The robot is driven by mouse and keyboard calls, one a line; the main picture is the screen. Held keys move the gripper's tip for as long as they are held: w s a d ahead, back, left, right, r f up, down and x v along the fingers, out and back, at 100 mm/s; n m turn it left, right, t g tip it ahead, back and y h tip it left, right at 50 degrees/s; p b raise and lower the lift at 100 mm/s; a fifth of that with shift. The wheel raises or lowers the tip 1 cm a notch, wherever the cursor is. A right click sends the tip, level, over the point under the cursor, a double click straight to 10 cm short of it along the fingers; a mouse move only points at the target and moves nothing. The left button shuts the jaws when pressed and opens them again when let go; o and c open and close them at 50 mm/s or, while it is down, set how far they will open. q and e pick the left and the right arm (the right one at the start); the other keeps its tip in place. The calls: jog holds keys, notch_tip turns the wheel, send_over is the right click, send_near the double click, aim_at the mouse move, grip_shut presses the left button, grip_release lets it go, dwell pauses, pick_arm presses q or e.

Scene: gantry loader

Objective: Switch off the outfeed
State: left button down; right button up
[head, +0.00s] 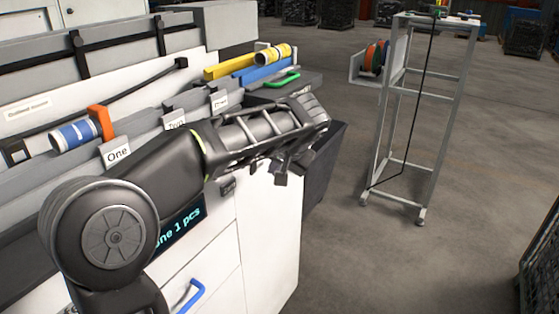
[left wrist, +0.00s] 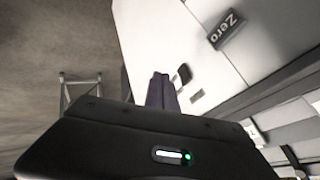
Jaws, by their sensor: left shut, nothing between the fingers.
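My left gripper (head: 283,172) reaches across the front of the white machine (head: 270,225), near its right end. It also shows in the left wrist view (left wrist: 160,82), with its fingers together and nothing between them. In the left wrist view a small dark piece (left wrist: 184,73) and a small light plate (left wrist: 197,96) sit on the white panel beside the fingertips. I cannot tell whether either is the outfeed switch, or whether the fingers touch the panel. A "Zero" label (left wrist: 227,28) is on the same machine. My right gripper is not in view.
A "One" label (head: 117,153), an orange clip (head: 101,122) and a blue-banded roll (head: 75,134) are on the machine's top. A lit display (head: 181,228) and blue handle (head: 191,296) are on its front. A grey frame stand (head: 435,130) stands right, with open floor between.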

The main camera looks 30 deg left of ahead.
aim_at(255, 168)
pick_arm(q)
jog(key=shift+w+a+f+p, duration=0.1)
jog(key=shift+a+f+p, duration=0.05)
jog(key=shift+a, duration=0.65)
jog(key=shift+w+a+f+p, duration=0.1)
jog(key=shift+w+a+f, duration=0.1)
jog(key=shift+a, duration=0.65)
jog(key=shift+w+a+f+p, duration=0.1)
jog(key=shift+a+f+p, duration=0.05)
jog(key=shift+a, duration=0.65)
jog(key=shift+s, duration=0.1)
jog(key=shift+a, duration=0.2)
jog(key=shift+a+r, duration=0.1)
jog(key=shift+r, duration=0.1)
